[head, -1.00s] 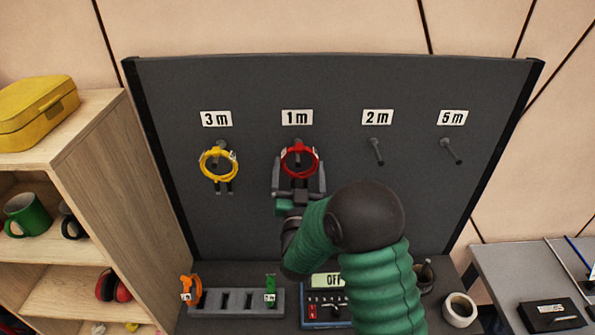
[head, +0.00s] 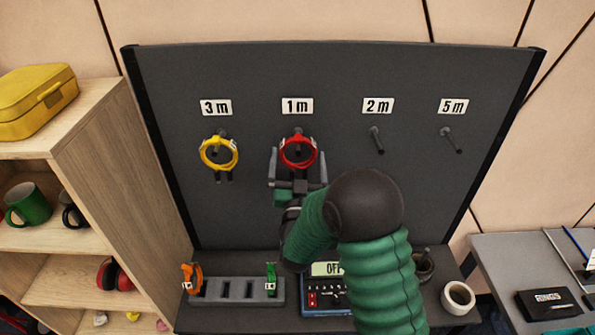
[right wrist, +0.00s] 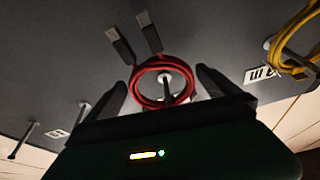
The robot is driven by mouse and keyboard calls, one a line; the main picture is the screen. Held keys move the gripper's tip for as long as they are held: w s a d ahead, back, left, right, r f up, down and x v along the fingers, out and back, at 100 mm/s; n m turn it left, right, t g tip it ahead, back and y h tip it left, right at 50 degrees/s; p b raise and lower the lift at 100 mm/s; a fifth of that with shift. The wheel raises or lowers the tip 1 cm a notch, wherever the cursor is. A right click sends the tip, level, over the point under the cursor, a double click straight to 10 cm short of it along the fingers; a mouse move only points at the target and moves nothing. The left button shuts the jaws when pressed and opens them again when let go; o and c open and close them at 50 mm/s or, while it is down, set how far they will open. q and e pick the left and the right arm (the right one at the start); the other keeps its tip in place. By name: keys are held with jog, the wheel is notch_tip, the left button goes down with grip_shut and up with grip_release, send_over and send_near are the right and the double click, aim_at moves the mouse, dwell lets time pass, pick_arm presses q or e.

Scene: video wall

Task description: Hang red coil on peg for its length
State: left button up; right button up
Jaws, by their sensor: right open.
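The red coil (head: 298,153) is around the peg under the "1 m" label (head: 297,106) on the dark board. In the right wrist view the red coil (right wrist: 162,82) shows with the peg (right wrist: 166,80) through its ring and two plug ends beyond it. My right gripper (head: 298,172) is just below the coil. Its fingers stand apart on either side of the coil, with gaps visible, so it is open. It also shows in the right wrist view (right wrist: 160,90). My left gripper is not in view.
A yellow coil (head: 219,153) hangs on the "3 m" peg. The "2 m" peg (head: 376,140) and "5 m" peg (head: 451,140) are bare. Below, a grey rack (head: 238,291) holds an orange coil (head: 192,279) and a green coil (head: 271,279). A wooden shelf (head: 120,170) stands at left.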

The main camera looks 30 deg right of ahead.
jog(key=p+v, duration=0.3)
jog(key=v, duration=1.3)
jog(key=shift+s+a+f+p, duration=0.15)
jog(key=shift+a+p, duration=0.15)
jog(key=shift+p, duration=0.05)
jog(key=w+a+f+n+g+y+b, duration=0.1)
jog(key=a+f+g+y, duration=0.25)
jog(key=f+y, duration=0.2)
jog(key=w+a+f+n+g+y, duration=0.1)
jog(key=w+a+f+g+y, duration=0.1)
jog(key=f+g+y, duration=0.4)
jog(key=s+a+f+n+g, duration=0.1)
jog(key=s+n+g, duration=0.5)
jog(key=s, duration=0.7)
jog(key=shift+s+a+f, duration=0.15)
jog(key=shift+s+a, duration=0.25)
jog(key=shift+a, duration=0.2)
